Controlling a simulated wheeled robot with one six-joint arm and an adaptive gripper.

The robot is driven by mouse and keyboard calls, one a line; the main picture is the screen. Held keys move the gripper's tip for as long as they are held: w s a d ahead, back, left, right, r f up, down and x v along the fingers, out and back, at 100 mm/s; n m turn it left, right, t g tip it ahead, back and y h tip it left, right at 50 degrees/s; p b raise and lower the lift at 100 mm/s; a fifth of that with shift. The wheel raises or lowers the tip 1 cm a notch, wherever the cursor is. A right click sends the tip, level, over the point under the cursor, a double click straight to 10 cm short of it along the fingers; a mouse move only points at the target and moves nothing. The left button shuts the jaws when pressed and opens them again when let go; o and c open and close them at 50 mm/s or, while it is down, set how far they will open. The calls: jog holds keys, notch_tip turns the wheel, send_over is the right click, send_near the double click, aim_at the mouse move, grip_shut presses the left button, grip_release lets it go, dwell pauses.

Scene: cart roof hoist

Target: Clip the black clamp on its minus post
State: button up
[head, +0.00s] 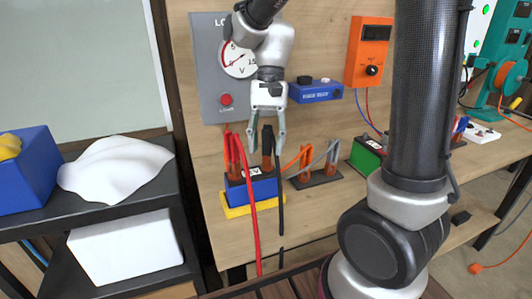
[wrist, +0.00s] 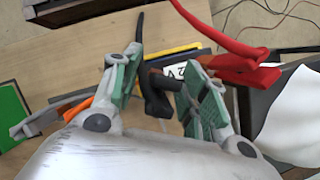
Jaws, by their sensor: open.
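The black clamp (head: 267,140) stands upright over the right-hand post of the blue battery (head: 262,188). Its lower end meets the post, but I cannot tell how its jaws sit around it. My gripper (head: 267,148) is open, with one finger on each side of the clamp. In the wrist view the black clamp (wrist: 156,98) lies between the green finger pads of my gripper (wrist: 165,82), with gaps visible. The black cable (head: 281,200) hangs down in front. The red clamp (head: 234,155) is at the battery's left post; it also shows in the wrist view (wrist: 235,68).
The battery sits on a yellow tray (head: 232,212). To its right, a dark stand (head: 318,180) bears orange and grey clamps. A grey panel with a dial (head: 208,75) is behind. A green box (head: 365,155) is farther right. A black shelf (head: 100,205) stands left.

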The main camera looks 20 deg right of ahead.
jog(key=v, duration=0.9)
jog(key=s+d+f+n+t+h, duration=0.2)
jog(key=s+d+n+t, duration=0.4)
jog(key=s+d, duration=0.7)
jog(key=shift+s+d+t, duration=0.2)
jog(key=shift+s+t, duration=0.3)
jog(key=shift+t, duration=0.6)
